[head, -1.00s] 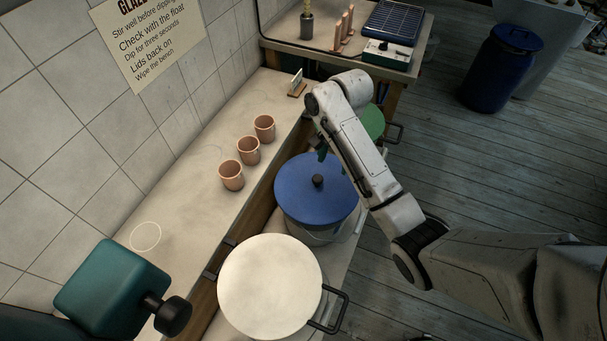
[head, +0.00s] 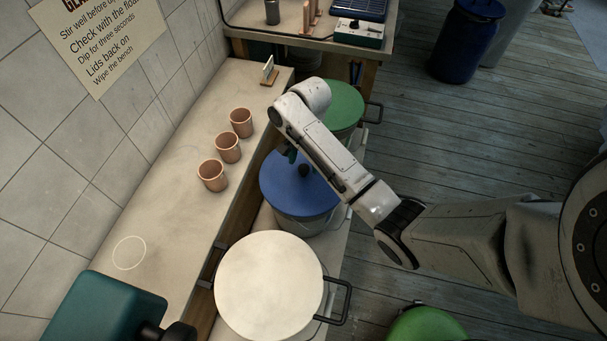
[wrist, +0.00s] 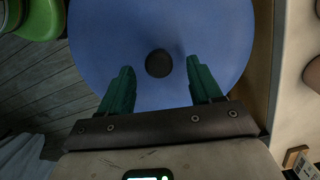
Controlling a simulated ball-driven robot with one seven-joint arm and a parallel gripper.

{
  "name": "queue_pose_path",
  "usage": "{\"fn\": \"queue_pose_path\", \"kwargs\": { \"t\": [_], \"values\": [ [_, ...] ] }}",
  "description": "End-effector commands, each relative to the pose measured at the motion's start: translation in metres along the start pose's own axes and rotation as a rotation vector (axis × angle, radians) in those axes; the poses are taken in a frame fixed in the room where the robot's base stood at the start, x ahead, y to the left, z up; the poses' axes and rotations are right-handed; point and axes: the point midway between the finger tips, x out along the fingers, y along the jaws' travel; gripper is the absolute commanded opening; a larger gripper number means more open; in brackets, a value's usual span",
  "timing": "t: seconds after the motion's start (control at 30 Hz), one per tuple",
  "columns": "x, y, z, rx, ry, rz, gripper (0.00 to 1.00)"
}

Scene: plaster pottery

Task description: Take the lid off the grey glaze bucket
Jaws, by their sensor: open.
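A bucket with a light grey body (head: 305,226) stands below the bench, covered by a round blue lid (head: 322,188) with a dark knob (head: 304,170). The lid sits flat on it. My gripper (head: 291,157) is above this lid, partly hidden by my arm in the head view. In the wrist view the blue lid (wrist: 100,35) fills the top, and my gripper's green fingers (wrist: 160,74) are open and empty. The dark knob (wrist: 158,63) shows between and slightly beyond the fingertips; I cannot tell the height gap.
A white-lidded bucket (head: 268,285) and a green-lidded bucket (head: 343,105) stand on either side. The bench (head: 165,235) carries several copper-coloured mugs (head: 228,148) and a small card stand (head: 269,72). A green round object (head: 425,325) is on the floor at the bottom.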

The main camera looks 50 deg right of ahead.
Motion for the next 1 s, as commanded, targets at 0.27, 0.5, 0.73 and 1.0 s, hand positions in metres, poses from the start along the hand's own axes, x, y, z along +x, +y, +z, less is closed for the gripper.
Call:
{"fn": "queue_pose_path", "kwargs": {
  "t": [0.27,0.5,0.73,1.0],
  "values": [
    [0.03,0.001,0.002,0.0,-0.001,0.001,0.64],
    [0.031,0.001,0.003,0.0,0.0,0.001,0.64],
    [0.031,0.001,0.003,-0.001,0.0,0.0,0.42],
    [0.031,0.001,0.002,-0.001,0.0,0.001,0.16]
  ]
}}
